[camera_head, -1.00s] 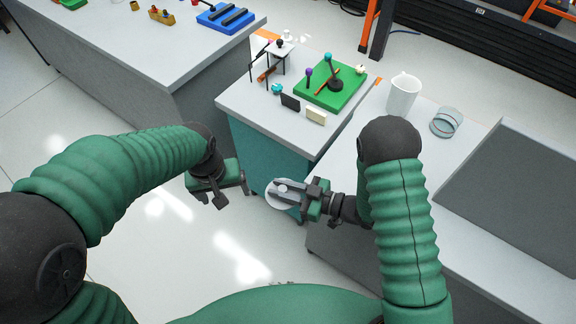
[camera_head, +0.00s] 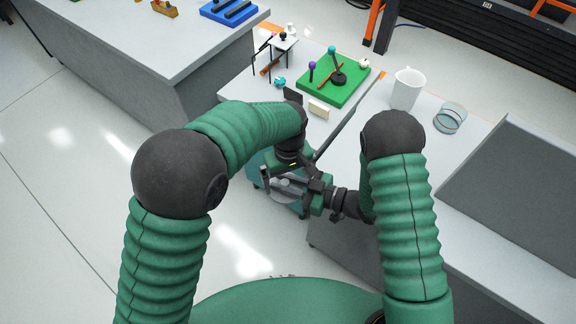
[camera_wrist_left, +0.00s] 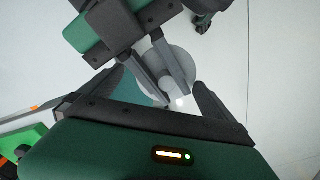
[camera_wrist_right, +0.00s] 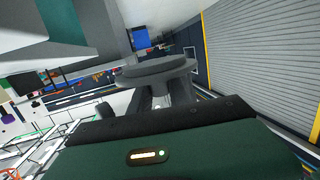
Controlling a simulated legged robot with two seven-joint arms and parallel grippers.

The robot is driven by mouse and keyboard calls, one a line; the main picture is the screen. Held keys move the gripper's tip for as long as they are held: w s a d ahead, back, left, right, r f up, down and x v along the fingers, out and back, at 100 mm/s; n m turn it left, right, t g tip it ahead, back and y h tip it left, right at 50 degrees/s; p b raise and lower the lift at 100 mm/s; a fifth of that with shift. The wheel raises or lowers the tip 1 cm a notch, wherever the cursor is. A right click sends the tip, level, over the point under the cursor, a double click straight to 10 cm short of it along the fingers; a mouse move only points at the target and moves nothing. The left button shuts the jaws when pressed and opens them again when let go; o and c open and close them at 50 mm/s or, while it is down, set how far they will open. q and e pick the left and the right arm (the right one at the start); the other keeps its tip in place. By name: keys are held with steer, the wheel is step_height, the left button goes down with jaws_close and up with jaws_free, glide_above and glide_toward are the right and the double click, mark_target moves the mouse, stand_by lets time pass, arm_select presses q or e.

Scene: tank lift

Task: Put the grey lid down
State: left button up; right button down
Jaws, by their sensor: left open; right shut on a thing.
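The grey lid is a round disc with a knob, held in front of me off the side of the tables; in the head view its edge (camera_head: 276,192) shows partly behind my grippers. My right gripper (camera_head: 296,188) is shut on it. In the right wrist view the lid (camera_wrist_right: 155,70) spans the fingertips, and in the left wrist view it (camera_wrist_left: 180,72) lies behind the right gripper's fingers. My left gripper (camera_wrist_left: 160,92) is open, its fingers on either side of the right gripper's fingers and the lid. I cannot tell whether it touches them.
A green board (camera_head: 334,88) with pegs and a small rack (camera_head: 282,45) are on the middle table. A grey panel (camera_head: 520,190) rises at the right.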

arm_select(q)
steer(key=shift+d+f, duration=0.1)
steer(key=shift+f, duration=0.7)
arm_select(e)
steer(key=shift+d+r, duration=0.1)
steer(key=shift+d, duration=0.05)
arm_select(q)
steer(key=shift+c, duration=0.3)
